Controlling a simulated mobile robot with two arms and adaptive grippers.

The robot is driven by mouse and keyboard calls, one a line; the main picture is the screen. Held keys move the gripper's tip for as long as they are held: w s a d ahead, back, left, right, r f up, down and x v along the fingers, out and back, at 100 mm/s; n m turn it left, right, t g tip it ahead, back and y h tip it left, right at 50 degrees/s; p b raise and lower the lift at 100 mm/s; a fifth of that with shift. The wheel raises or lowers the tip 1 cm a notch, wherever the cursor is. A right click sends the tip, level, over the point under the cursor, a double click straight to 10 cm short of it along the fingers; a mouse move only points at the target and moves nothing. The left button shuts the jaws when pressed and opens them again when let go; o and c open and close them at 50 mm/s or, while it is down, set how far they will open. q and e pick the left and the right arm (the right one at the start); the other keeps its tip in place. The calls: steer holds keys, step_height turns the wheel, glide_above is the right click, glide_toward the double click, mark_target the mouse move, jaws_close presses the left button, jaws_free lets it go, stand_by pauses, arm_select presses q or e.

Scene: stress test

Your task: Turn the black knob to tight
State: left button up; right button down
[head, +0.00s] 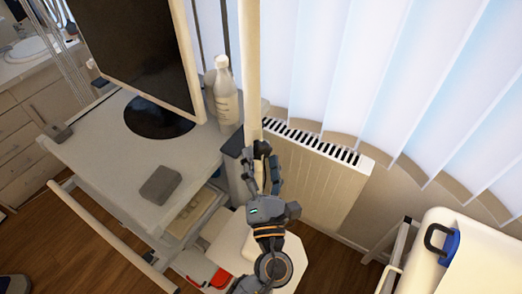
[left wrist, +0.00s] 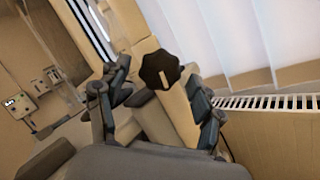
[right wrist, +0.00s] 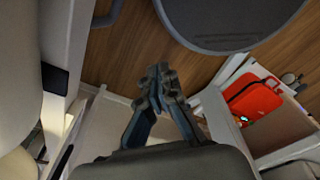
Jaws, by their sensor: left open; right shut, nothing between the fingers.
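The black knob (left wrist: 160,69) is lobed, with a pale pointer line that runs nearly upright in the left wrist view. It is mounted by a cream post (head: 250,70). My left gripper (head: 263,170) is open in front of the post. In the left wrist view its fingers (left wrist: 158,84) stand on either side of the knob; I cannot tell whether either touches it. In the head view the knob is hard to tell from the dark fingers. My right gripper (right wrist: 160,78) is shut and empty, over the floor and away from the knob.
A white slatted radiator (head: 325,175) stands right behind the post, below vertical blinds. A grey cart (head: 100,165) on the left carries a monitor (head: 140,45) and a white bottle (head: 223,95). A red item (right wrist: 255,97) lies near the right gripper. Some wooden floor is open.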

arm_select(q)
steer(key=v, duration=0.9)
steer(key=shift+s, duration=0.3)
